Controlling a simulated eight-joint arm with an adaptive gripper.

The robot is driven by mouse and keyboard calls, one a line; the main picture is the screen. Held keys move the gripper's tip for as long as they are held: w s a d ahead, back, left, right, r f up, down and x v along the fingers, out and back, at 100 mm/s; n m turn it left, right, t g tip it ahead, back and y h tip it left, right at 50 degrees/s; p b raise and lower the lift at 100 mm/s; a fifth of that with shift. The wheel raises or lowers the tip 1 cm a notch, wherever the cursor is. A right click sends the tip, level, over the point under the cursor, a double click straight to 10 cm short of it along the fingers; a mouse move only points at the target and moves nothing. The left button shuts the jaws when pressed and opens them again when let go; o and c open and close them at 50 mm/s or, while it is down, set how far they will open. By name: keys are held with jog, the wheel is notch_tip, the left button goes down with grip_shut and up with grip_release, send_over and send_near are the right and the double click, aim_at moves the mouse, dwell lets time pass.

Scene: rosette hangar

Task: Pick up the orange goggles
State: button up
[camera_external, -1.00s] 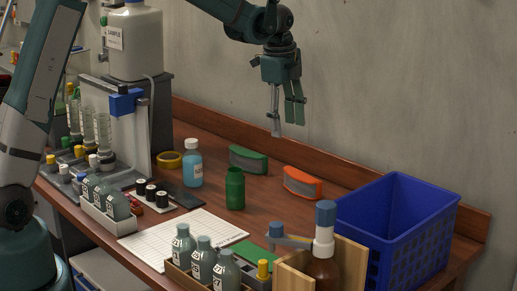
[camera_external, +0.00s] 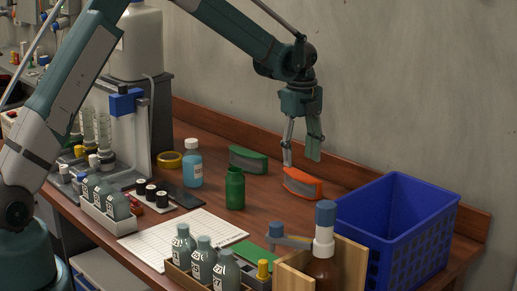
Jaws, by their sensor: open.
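The orange goggles (camera_external: 302,184) lie on the brown bench top, toward the back, left of the blue crate. My gripper (camera_external: 302,162) points down just above and behind the orange goggles, with its fingers apart and nothing between them. The left fingertip appears close to the goggles' upper left end; I cannot tell if it touches. A similar pair of green goggles (camera_external: 248,160) lies to the left of the orange pair.
A blue crate (camera_external: 412,222) stands at the right. A green bottle (camera_external: 235,188) and a blue-liquid bottle (camera_external: 193,168) stand to the left. A low back ledge (camera_external: 357,178) runs along the wall.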

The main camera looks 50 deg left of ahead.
aim_at(300, 174)
jog(key=shift+f, duration=0.1)
jog(key=shift+f, duration=1.2)
jog(key=shift+f, duration=0.1)
jog(key=shift+s+d+f, duration=0.1)
jog(key=shift+d+f, duration=0.05)
jog(key=shift+f, duration=2.35)
jog(key=shift+c, duration=0.2)
jog(key=c, duration=0.9)
